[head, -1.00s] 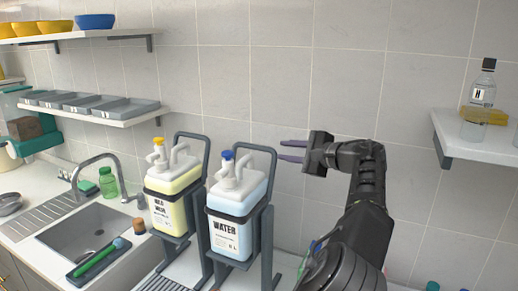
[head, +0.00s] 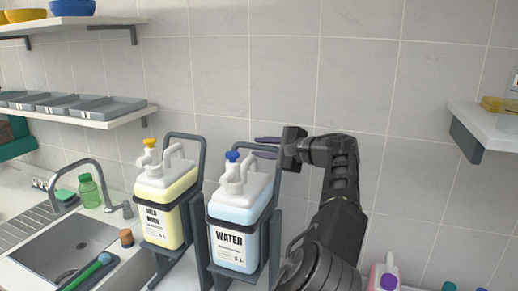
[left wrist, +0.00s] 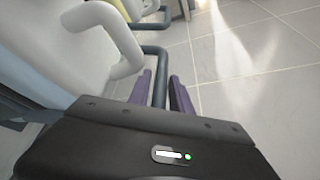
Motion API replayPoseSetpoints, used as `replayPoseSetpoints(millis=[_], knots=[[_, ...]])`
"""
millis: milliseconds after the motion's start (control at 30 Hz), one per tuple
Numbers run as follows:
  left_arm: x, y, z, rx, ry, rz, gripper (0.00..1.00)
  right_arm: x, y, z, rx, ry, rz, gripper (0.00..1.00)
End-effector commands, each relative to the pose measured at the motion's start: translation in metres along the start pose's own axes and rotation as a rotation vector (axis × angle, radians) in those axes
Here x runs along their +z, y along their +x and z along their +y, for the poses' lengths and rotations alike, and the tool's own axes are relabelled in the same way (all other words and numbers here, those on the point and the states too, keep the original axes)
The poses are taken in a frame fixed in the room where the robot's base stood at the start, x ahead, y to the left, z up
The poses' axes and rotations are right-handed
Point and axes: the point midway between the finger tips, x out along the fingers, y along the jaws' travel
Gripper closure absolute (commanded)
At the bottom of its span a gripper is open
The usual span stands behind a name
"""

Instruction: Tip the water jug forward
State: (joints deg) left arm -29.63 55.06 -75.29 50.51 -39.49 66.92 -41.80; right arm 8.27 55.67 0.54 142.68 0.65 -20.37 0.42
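The water jug (head: 233,237) is a white-topped, pale blue container with a blue cap and a WATER label. It stands upright in a dark grey tipping frame (head: 276,180) with a looped handle. My left gripper (head: 266,147) is at the top right of this loop, its purple fingers apart. In the left wrist view the gripper (left wrist: 162,88) has the grey bar (left wrist: 160,75) between its fingers, with no clear grip on it. The jug's white handle (left wrist: 122,42) is just left of the fingers. My right gripper is out of view.
A yellow jug (head: 160,215) stands in a like frame close on the left. A sink (head: 75,245) lies further left. The tiled wall is behind.

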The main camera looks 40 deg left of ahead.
Motion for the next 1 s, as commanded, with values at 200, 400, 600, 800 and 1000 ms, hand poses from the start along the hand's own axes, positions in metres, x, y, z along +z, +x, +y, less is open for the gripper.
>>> replayPoseSetpoints(millis=[200, 400, 600, 800, 1000], knots=[[0.0001, 0.0001, 0.0001, 0.0, 0.0, 0.0, 0.86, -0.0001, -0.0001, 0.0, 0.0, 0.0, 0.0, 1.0], [0.0001, 0.0001, -0.0001, 0.0, -0.001, 0.0, 1.0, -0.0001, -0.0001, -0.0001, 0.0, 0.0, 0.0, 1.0], [0.0001, 0.0001, -0.0002, 0.0, -0.001, 0.0, 1.0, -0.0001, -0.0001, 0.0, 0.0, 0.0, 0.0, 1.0], [0.0001, 0.0, -0.0003, 0.0, -0.002, 0.0, 1.0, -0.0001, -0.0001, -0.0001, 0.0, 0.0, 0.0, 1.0], [0.0002, 0.0, -0.0003, 0.0, -0.002, 0.0, 1.0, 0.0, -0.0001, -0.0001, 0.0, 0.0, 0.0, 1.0]])
